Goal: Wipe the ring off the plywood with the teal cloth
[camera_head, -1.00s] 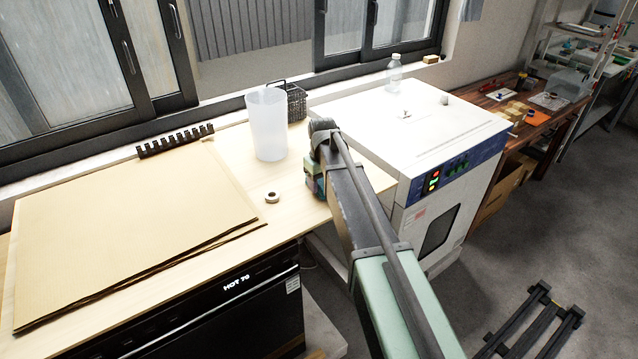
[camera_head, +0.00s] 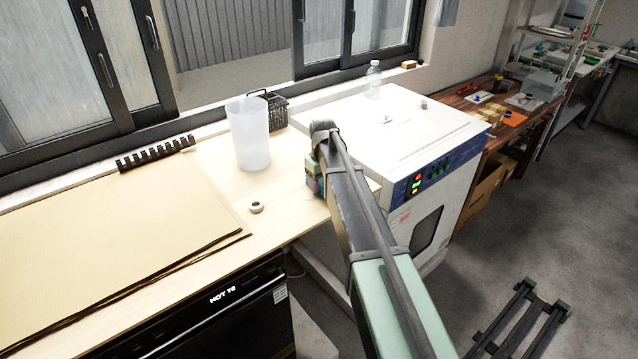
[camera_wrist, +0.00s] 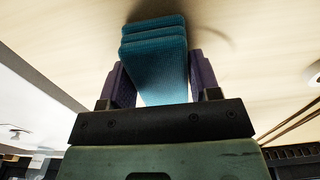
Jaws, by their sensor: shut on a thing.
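My gripper (camera_wrist: 150,85) is shut on the folded teal cloth (camera_wrist: 155,45), held between its purple fingers. In the wrist view the cloth's folded end faces the pale plywood (camera_wrist: 265,65). Whether it touches the wood is unclear. A faint dark arc (camera_wrist: 220,28) shows on the wood beside the cloth; I cannot tell if it is the ring or a shadow. In the head view my gripper (camera_head: 315,184) is over the plywood (camera_head: 287,205) near its right end, beside the white oven, partly hidden by my arm. No ring is clear there.
A white roll (camera_head: 256,207) lies left of my gripper. A translucent pitcher (camera_head: 248,135) and a dark wire basket (camera_head: 278,112) stand behind. Brown sheets (camera_head: 110,240) cover the left of the bench. The white oven (camera_head: 380,130) stands close on the right.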

